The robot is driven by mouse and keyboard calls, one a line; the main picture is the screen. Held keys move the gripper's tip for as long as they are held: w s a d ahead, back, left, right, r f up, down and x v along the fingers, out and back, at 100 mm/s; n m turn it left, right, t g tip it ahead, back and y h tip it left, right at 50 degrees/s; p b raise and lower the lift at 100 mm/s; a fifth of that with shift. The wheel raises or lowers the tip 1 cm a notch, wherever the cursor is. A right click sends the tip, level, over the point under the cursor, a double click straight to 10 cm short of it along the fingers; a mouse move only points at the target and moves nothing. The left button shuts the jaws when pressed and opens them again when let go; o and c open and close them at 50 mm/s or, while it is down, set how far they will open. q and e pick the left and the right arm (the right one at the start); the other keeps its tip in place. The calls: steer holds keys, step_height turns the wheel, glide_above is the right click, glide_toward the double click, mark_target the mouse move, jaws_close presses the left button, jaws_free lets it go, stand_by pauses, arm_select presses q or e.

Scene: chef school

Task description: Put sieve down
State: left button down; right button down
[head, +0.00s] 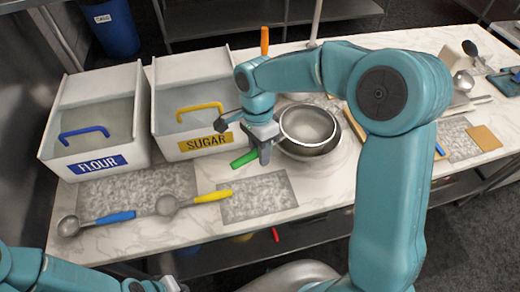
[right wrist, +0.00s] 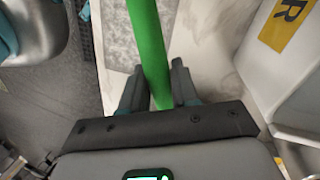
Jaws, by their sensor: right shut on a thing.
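My right gripper (head: 264,152) is shut on the green handle (head: 243,160) of the sieve, above the counter just right of the sugar bin. In the right wrist view the green handle (right wrist: 147,45) runs between the two fingers (right wrist: 158,92). A round metal bowl shape (head: 308,124), apparently the sieve's head, shows right of the gripper, over a darker round bowl (head: 322,151). The gripper hides where handle and head join, and I cannot tell whether the head touches the bowl. Part of my left arm shows at the bottom left; its fingers are not clear.
The flour bin (head: 110,168) and sugar bin (head: 190,148) stand left on the marble counter (head: 210,240). Blue-handled (head: 115,217) and yellow-handled (head: 212,197) scoops lie in front. A grey speckled mat (head: 258,197) is clear in its middle. Utensils and a wooden board (head: 484,138) lie right.

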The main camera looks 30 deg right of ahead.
steer(key=shift+f, duration=0.1)
steer(key=shift+f+b, duration=0.5)
steer(key=shift+b, duration=0.05)
steer(key=c, duration=0.8)
jaws_free()
steer(key=shift+c, duration=0.2)
steer(key=shift+r, duration=0.15)
steer(key=a+v, duration=0.1)
steer(key=v, duration=1.2)
steer(key=shift+d+p, duration=0.35)
steer(key=shift+d, duration=0.05)
steer(key=shift+s, duration=0.2)
